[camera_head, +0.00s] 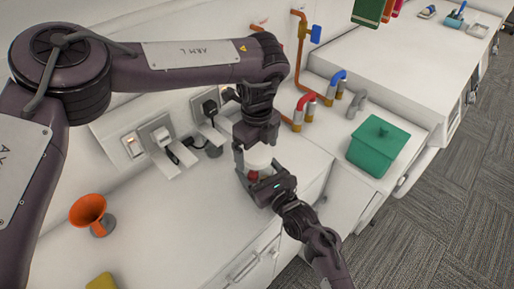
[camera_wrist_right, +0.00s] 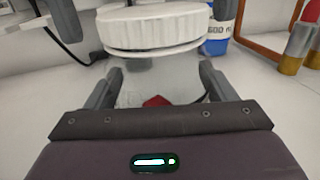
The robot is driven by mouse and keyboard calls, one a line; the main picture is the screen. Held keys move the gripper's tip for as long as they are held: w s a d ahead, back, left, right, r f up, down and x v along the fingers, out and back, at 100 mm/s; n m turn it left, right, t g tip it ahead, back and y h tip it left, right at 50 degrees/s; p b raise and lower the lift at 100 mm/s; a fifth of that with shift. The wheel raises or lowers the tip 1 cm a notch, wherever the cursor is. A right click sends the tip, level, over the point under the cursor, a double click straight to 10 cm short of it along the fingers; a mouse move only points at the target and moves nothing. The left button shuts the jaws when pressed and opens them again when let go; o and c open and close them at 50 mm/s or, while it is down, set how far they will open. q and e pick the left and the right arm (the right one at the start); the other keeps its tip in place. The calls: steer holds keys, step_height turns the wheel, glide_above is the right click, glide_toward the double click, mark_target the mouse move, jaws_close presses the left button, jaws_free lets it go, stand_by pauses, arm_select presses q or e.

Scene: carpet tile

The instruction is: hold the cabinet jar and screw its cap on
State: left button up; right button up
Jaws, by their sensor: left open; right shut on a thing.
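The clear jar (camera_wrist_right: 150,78) with something red low inside stands between the fingers of my right gripper (camera_wrist_right: 160,88), which is shut on it. The ribbed white cap (camera_wrist_right: 153,27) is at the jar's mouth; I cannot tell whether it is seated or threaded. In the head view my left gripper (camera_head: 256,152) points down over the cap (camera_head: 259,160), its fingers open on either side. My right gripper (camera_head: 254,183) comes in from the lower right. The jar is mostly hidden there by both grippers.
An orange funnel-shaped thing (camera_head: 90,212) stands on the left counter. Sockets with plugs (camera_head: 160,137) and cables line the wall behind. A green lidded box (camera_head: 378,146) and colored pipe fittings (camera_head: 303,108) are to the right. A blue labeled container (camera_wrist_right: 217,40) shows behind the cap.

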arm_select(q)
step_height(320, 180, up, 12)
stand_by(0.6)
arm_select(e)
steer(key=o, duration=1.9)
steer(key=shift+s+d+f, duration=0.1)
steer(key=shift+s+d, duration=0.1)
steer(key=shift+s, duration=0.1)
arm_select(q)
steer(key=shift+f+b, duration=0.8)
arm_select(e)
steer(key=v, duration=0.7)
